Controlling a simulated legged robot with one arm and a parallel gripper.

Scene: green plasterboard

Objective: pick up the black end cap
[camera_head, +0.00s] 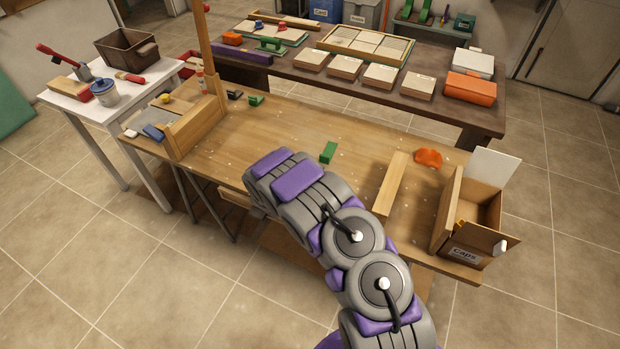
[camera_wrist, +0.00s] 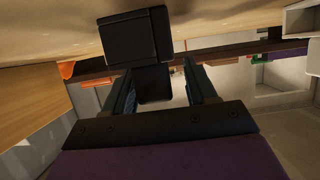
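The black end cap (camera_wrist: 138,38) shows in the wrist view as a blocky dark piece with a large square part and a smaller part below it. The smaller part sits in the space between the fingers of my gripper (camera_wrist: 160,82). It lies close to the left finger, and a gap shows between it and the right finger. My gripper looks open. Whether the left finger touches the cap, I cannot tell. In the head view my arm (camera_head: 340,235) reaches over the wooden workbench (camera_head: 285,130) and hides the fingers; I do not make out the cap there.
A green block (camera_head: 328,152), a wooden bar (camera_head: 391,184) and an orange piece (camera_head: 428,157) lie on the bench. An open box labelled "Caps" (camera_head: 467,253) stands at its right end. A wooden post (camera_head: 206,50) rises at the left.

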